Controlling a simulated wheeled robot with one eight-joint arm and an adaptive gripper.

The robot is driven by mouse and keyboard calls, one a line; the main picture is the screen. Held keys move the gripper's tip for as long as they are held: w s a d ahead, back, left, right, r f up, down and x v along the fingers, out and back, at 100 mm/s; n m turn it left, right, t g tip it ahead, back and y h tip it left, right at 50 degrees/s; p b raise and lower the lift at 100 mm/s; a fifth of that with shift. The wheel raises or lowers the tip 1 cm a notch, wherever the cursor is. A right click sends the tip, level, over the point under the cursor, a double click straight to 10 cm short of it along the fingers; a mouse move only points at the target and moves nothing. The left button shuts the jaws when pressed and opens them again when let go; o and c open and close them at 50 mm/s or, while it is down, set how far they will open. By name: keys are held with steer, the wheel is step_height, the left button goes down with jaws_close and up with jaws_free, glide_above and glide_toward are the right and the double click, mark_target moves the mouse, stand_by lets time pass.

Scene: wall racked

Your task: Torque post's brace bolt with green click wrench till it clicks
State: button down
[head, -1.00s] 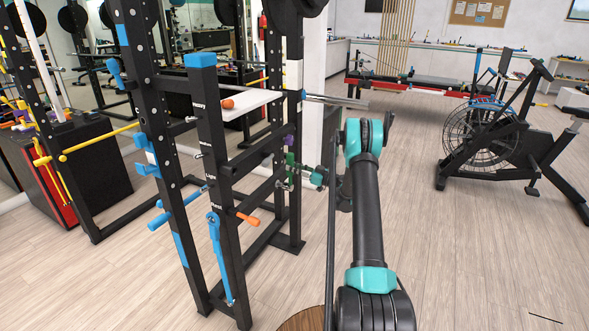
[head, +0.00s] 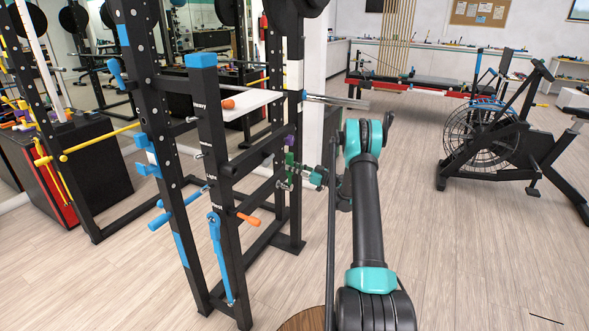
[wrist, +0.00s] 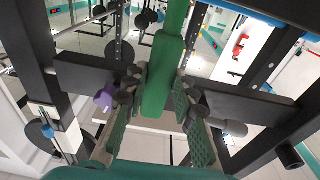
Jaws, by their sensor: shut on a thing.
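The green click wrench (wrist: 160,85) stands between my gripper's fingers (wrist: 155,100) in the wrist view. My gripper is shut on its green body, which runs up out of the frame. In the head view my gripper (head: 297,173) is at the rack's rear post, and part of the green wrench (head: 290,159) shows upright there. The black post with a blue cap (head: 214,150) stands to its left, with dark braces (head: 255,158) running back from it. I cannot make out the brace bolt or whether the wrench's head sits on it.
A purple piece (wrist: 104,97) is close left of my fingers. A white shelf (head: 248,103) holds an orange object (head: 228,103). An exercise bike (head: 500,130) stands right; the floor between is clear.

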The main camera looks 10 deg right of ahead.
steer(key=shift+w+a, duration=0.15)
steer(key=shift+a, duration=0.1)
steer(key=shift+w+a, duration=0.2)
steer(key=shift+a, duration=0.05)
steer(key=shift+x, duration=0.8)
steer(key=shift+f, duration=0.1)
steer(key=c, duration=1.9)
jaws_free()
jaws_close()
steer(key=shift+s+d, duration=0.1)
steer(key=shift+d, duration=0.05)
